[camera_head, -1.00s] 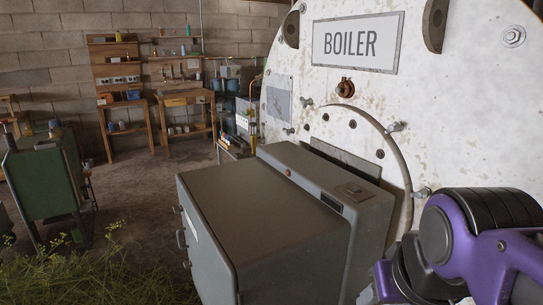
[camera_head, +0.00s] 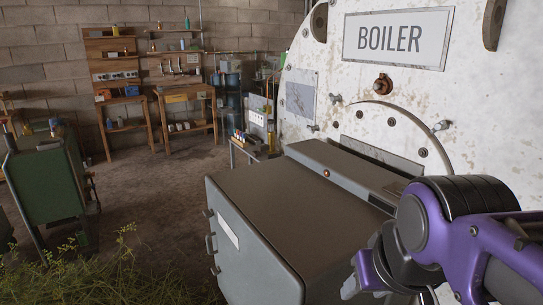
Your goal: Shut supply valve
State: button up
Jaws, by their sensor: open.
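I cannot pick out a supply valve with certainty in the head view. A rusty round fitting (camera_head: 383,83) sits on the white boiler (camera_head: 465,110), under its BOILER sign. Several small bolts or clamps surround the round hatch below it. My purple and black arm reaches in from the right edge, in front of the boiler. What seems to be the end of my gripper (camera_head: 352,286) shows low in the picture, by the right side of the grey box. It is open, and nothing can be seen in it. Most of it is hidden by my arm.
A large grey metal box (camera_head: 265,220) juts out from the boiler front. A green machine (camera_head: 45,185) stands at the left. Wooden workbenches (camera_head: 125,100) and blue containers (camera_head: 232,90) line the back wall. Bare floor lies between, with grass at the lower left.

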aim_at(274, 155)
jog(key=j, duration=0.35)
jog(key=k+j+u, duration=0.1)
jog(key=k+u, duration=0.25)
jog(key=k, duration=0.25)
jog(key=j+u, duration=0.1)
jog(key=u, duration=1.25)
jog(key=i+j+u, duration=0.1)
jog(key=i, duration=0.4)
jog(key=i+j+u, duration=0.1)
jog(key=i, duration=0.45)
jog(key=i+z, duration=0.4)
jog(key=i+j+z, duration=0.15)
jog(key=i+z, duration=0.6)
jog(key=i, duration=0.2)
jog(key=i+z, duration=0.4)
jog(key=i, duration=0.15)
jog(key=i+z, duration=0.3)
jog(key=i, duration=0.25)
jog(key=i+j+z, duration=0.25)
jog(key=i, duration=0.25)
jog(key=i+l+z, duration=0.1)
jog(key=i+z, duration=0.45)
jog(key=z, duration=0.15)
jog(key=i+z, duration=0.35)
jog(key=k, duration=0.05)
